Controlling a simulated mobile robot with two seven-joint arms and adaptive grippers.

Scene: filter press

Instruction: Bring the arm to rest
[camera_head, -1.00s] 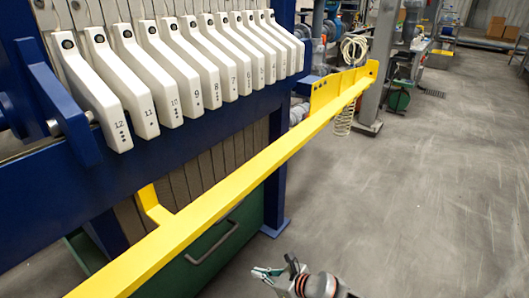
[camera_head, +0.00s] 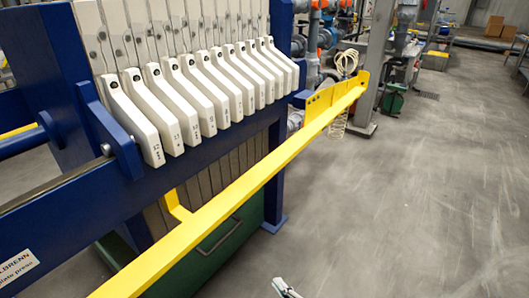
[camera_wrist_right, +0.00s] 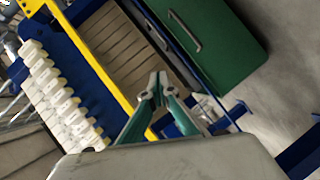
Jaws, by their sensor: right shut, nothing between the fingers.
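My right gripper (camera_head: 286,288) shows only at the bottom edge of the head view, low over the grey floor and to the right of the yellow bar. In the right wrist view its two teal fingers (camera_wrist_right: 158,88) meet at the tips, shut with nothing between them. Most of my right arm is out of the head view. My left gripper is in neither view.
The blue filter press frame (camera_head: 60,205) with a row of white numbered plate handles (camera_head: 195,95) stands at the left. A long yellow bar (camera_head: 235,195) runs along its front, above a green drawer (camera_head: 225,235). The floor (camera_head: 400,200) at the right is clear.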

